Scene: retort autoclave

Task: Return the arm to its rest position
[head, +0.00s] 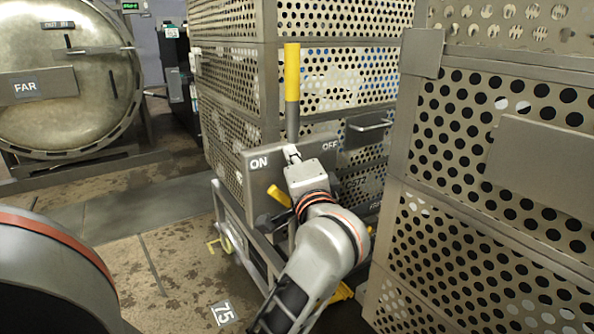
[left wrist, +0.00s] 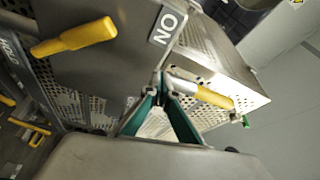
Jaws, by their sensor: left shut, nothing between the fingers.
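My left gripper (head: 291,152) is in the middle of the head view, in front of a grey panel (head: 262,183) marked ON and OFF. Its fingers are shut with nothing between them. In the left wrist view the teal-lined fingers (left wrist: 161,82) meet at their tips. A lever with a yellow grip (head: 292,72) stands upright just above the fingertips in the head view. In the wrist view a yellow-gripped rod (left wrist: 215,97) passes close to the fingertips; whether they touch it I cannot tell. My right gripper is not in view.
Tall perforated metal crates (head: 330,22) stand behind the panel. More perforated crates (head: 480,150) stand close on the right. A second yellow handle (head: 279,195) sits beside my wrist. A round vessel door marked FAR (head: 70,115) is at the far left. Open floor (head: 165,235) lies left.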

